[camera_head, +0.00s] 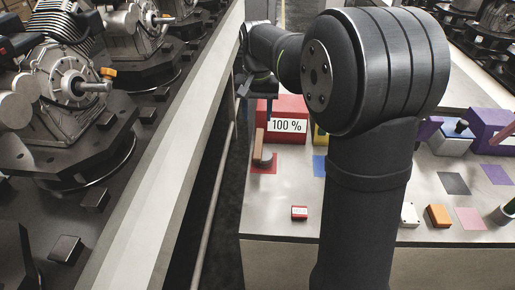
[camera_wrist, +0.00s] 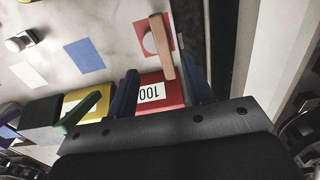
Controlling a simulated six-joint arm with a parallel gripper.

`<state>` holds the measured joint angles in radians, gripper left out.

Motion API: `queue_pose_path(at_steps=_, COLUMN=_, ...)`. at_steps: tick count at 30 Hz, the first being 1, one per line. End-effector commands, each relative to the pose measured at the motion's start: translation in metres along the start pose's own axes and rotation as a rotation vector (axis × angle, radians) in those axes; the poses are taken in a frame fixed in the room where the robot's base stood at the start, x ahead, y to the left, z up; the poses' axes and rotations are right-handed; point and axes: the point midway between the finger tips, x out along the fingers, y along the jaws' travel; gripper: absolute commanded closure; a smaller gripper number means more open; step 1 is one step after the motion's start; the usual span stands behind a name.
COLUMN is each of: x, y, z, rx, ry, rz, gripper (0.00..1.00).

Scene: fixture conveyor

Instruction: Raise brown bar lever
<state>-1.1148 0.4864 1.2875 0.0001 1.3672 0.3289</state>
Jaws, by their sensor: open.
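The brown bar lever (camera_head: 259,144) shows at the left front of a red box (camera_head: 288,106) labelled "100 %". In the wrist view the lever (camera_wrist: 161,45) points away from the red box (camera_wrist: 150,80), over a red square and beside a round pale knob (camera_wrist: 149,43). My gripper (camera_wrist: 160,78) is open, with dark blue fingers spread on either side of the lever's near end and over the box. No contact with the lever is visible.
In the wrist view, a yellow box (camera_wrist: 86,101) with a green lever (camera_wrist: 84,113) stands left of the red box. A blue square (camera_wrist: 85,54) lies on the table. A conveyor with motors (camera_head: 75,80) runs along the left in the head view. A small red-and-white block (camera_head: 299,213) lies nearer.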

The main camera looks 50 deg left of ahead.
Motion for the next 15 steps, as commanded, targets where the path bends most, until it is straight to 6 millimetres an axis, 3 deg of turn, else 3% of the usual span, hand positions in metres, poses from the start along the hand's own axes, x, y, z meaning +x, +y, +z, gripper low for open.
queue_pose_path(at_steps=15, x=0.112, y=0.001, z=0.000, rx=0.000, ry=-0.002, rz=-0.001, gripper=0.53)
